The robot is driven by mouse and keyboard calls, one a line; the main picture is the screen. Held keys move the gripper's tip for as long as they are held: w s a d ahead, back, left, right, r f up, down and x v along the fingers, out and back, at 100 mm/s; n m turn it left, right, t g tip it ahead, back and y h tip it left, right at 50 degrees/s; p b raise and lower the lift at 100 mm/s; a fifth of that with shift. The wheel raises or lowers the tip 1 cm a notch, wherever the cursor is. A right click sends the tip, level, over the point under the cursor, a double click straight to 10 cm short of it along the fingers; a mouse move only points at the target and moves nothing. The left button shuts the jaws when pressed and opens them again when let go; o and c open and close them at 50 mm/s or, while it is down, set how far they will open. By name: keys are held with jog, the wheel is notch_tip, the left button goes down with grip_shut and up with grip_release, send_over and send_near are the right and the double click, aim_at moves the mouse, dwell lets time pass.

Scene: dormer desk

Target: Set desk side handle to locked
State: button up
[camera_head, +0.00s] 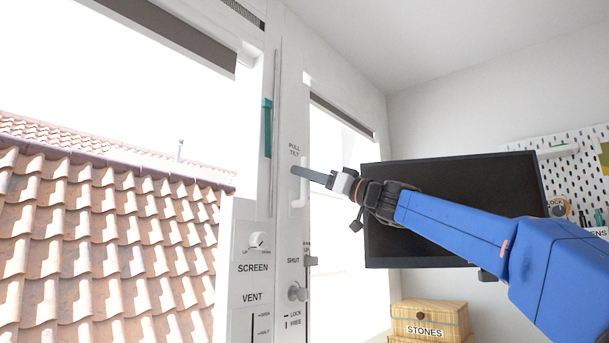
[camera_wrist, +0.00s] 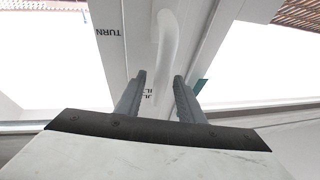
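The white lever handle (camera_head: 298,196) stands about upright on the white window post, below a "PULL TILT" label. In the wrist view the same handle (camera_wrist: 169,40) runs from the top toward the gap between my fingertips. A "TURN" label is beside it. My gripper (camera_head: 295,171) is at the upper part of the handle, reaching in from the right. In the wrist view its two grey fingers (camera_wrist: 160,78) are apart with a clear gap. Whether the handle's end lies between the fingers or just beyond them, I cannot tell.
Below the handle are a "SHUT" latch (camera_head: 309,261) and a "LOCK/FREE" knob (camera_head: 298,292). A "SCREEN" knob (camera_head: 257,241) and "VENT" slot are at left. A dark monitor (camera_head: 465,205) stands behind my arm. A wooden "STONES" box (camera_head: 428,317) sits below it.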

jog(key=shift+w+a+r, duration=0.2)
jog(key=shift+a, duration=0.2)
grip_shut()
